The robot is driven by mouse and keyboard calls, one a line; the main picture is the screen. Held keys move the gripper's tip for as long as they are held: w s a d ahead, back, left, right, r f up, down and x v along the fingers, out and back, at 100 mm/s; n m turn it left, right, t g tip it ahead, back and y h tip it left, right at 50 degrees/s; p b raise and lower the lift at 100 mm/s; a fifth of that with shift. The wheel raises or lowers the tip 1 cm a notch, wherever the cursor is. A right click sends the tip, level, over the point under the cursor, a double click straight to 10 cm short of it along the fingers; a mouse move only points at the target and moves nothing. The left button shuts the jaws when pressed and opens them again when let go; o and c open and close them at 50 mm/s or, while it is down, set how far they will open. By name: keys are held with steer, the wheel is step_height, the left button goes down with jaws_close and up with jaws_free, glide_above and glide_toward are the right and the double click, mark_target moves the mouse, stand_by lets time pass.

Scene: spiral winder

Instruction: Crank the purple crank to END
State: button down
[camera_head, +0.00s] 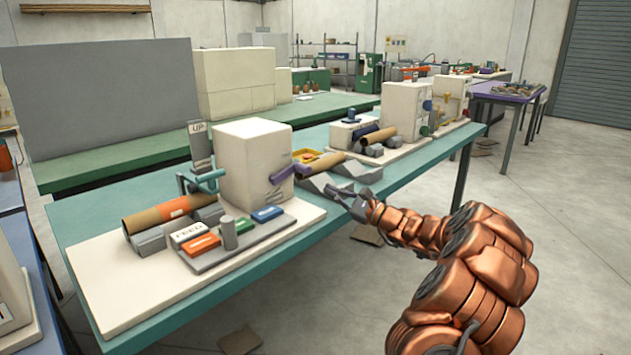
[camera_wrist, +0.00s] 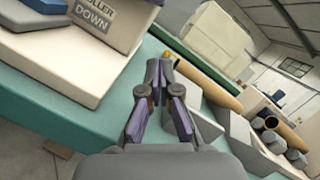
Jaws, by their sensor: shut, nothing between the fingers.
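The purple crank (camera_head: 281,175) sticks out from the right side of the white machine block (camera_head: 245,160). I cannot read an END mark in either view.
A cardboard tube (camera_head: 320,164) on grey wedges (camera_head: 318,182) lies just beyond the crank. A base plate with coloured buttons (camera_head: 234,235) is left of it. A label reading "ROLLER DOWN" (camera_wrist: 95,15) shows in the wrist view. Open floor lies to the right of the teal table (camera_head: 440,150).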

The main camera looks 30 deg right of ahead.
steer(key=x, duration=0.3)
steer(key=shift+w+a+f, duration=0.1)
steer(key=shift+w+a, duration=0.05)
steer(key=shift+w, duration=0.05)
steer(key=shift+w+a+r, duration=0.1)
steer(key=shift+a+r, duration=0.4)
steer(key=shift+r, duration=0.25)
steer(key=shift+a+r+b, duration=0.4)
steer(key=shift+a+r, duration=0.35)
steer(key=shift+r, duration=0.3)
